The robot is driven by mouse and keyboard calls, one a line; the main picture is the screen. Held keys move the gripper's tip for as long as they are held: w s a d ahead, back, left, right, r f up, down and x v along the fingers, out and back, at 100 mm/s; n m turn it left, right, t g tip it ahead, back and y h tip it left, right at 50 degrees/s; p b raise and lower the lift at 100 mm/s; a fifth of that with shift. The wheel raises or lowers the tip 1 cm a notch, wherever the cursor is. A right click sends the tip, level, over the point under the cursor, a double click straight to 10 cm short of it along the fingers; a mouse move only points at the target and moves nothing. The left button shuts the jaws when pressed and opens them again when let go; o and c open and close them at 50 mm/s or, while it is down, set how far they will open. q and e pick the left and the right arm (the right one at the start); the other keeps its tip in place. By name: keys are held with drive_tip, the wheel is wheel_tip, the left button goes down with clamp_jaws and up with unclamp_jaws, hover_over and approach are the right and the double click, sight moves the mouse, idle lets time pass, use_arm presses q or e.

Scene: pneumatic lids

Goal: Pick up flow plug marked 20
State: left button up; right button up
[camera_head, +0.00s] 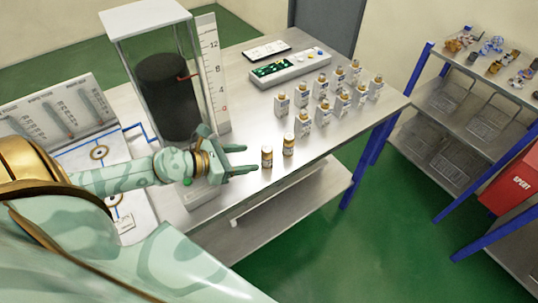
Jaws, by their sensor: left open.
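Two small cylinders with brass bands and pale labels stand upright near the table's front edge: a left cylinder (267,157) and a right cylinder (288,145). Behind them several white blocks with brass tops (303,124) stand in rows. The markings are too small to read, so I cannot tell which piece is the flow plug marked 20. My left gripper (248,159) is open and empty, its fingers pointing right at the left cylinder, with a small gap between them. My right gripper is not in view.
A tall clear chamber with a dark cylinder (168,98) and a scale board (212,75) stands behind my left gripper. A grey panel (290,68) lies at the table's back. Shelves (445,108) and a red bin (512,180) are at right. The table's front right is clear.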

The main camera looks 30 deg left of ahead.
sight(263, 156)
use_arm(q)
drive_tip(key=x, duration=0.4)
drive_tip(key=shift+w+d+f+p, duration=0.1)
drive_tip(key=shift+w+d+p, duration=0.1)
drive_tip(key=shift+p, duration=0.1)
drive_tip(key=x, duration=0.5)
drive_tip(key=shift+a+f, duration=0.1)
drive_tip(key=shift+f, duration=0.15)
drive_tip(key=c, duration=1.2)
